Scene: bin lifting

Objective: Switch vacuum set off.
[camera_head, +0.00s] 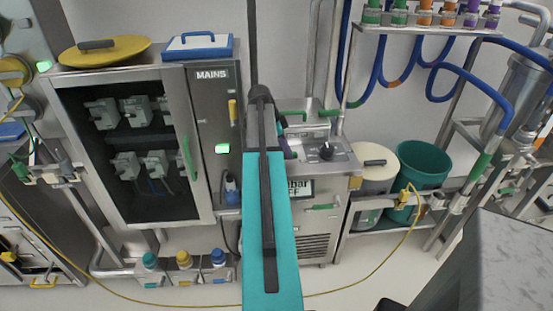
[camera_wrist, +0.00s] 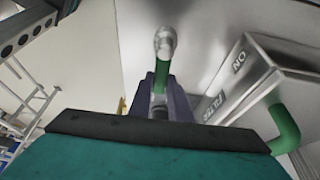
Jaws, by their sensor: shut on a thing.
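The vacuum set is a steel unit (camera_head: 313,245) behind my arm, with a sloped top panel carrying a black knob (camera_head: 327,151). Its display (camera_head: 301,188) is partly covered by my arm; the letters "bar" and "FF" show. In the wrist view, my gripper (camera_wrist: 160,98) is shut on a green handle (camera_wrist: 161,76) with a pale metal end. The handle stands up between the dark purple fingers. In the head view my arm hides most of the gripper.
In the wrist view, a metal box (camera_wrist: 265,75) marked "ON" and "FILTER" stands close right, with a green bent handle (camera_wrist: 285,130) below. A MAINS cabinet (camera_head: 211,130) stands left of the unit. Right are a green bucket (camera_head: 422,168) and a hose rack (camera_head: 430,30).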

